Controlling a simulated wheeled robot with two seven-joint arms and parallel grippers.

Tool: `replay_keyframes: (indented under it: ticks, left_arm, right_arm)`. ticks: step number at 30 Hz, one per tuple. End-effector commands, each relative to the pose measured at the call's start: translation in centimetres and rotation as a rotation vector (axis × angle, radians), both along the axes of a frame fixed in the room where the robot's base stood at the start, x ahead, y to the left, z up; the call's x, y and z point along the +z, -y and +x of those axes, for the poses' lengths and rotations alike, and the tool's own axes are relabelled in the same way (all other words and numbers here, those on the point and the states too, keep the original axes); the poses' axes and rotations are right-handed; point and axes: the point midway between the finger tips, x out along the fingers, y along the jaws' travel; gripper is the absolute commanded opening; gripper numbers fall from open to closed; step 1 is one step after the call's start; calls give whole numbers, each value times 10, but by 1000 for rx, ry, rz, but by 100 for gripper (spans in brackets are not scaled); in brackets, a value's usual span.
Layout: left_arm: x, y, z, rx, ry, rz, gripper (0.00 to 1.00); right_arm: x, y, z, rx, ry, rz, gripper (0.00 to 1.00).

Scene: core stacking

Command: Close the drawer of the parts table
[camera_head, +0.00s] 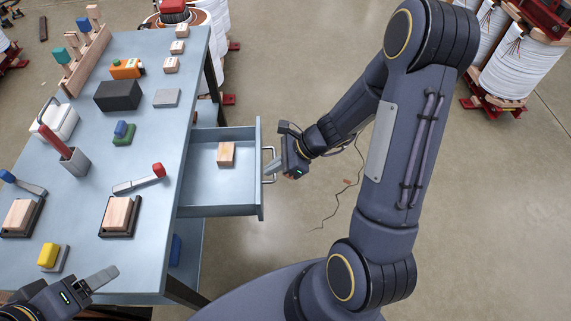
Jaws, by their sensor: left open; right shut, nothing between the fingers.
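The parts table (151,215) stands at the left, with a blue-grey top. Its drawer (259,190) is pulled out to the right and stands open. A small wooden block (227,153) lies inside the drawer. A metal handle (269,163) is on the drawer's front. My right gripper (275,165) is shut with nothing held, its fingertips at the handle; I cannot tell whether they touch it. My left gripper (101,279) is open and empty over the table's near edge, low in the view.
The tabletop holds wooden blocks on black trays (118,216), a black box (118,95), a grey cup (75,162) and a tool rack (87,58). White spools (520,62) stand at the back right. The floor right of the drawer is mostly clear, with a thin crack.

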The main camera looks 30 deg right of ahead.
Motion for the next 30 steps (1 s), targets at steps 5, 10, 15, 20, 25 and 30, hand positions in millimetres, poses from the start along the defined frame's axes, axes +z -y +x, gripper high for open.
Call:
replay_keyframes:
  ticks: [5,10,15,20,25,30]
  left_arm:
    - [0,0,0,0,0,0,66]
    - [0,0,0,0,0,0,66]
    - [-1,0,0,0,0,0,66]
    - [-3,0,0,0,0,0,66]
    - [-8,0,0,0,0,0,66]
    - [-12,0,0,0,0,0,66]
  right_arm:
    - [0,-3,2,0,0,-1,0]
    - [0,-3,2,0,0,-1,0]
    - [0,-5,3,1,1,0,0]
    - [0,-19,9,4,2,0,0]
    - [-1,-49,22,7,1,2,0]
    - [-1,-88,41,8,1,1,0]
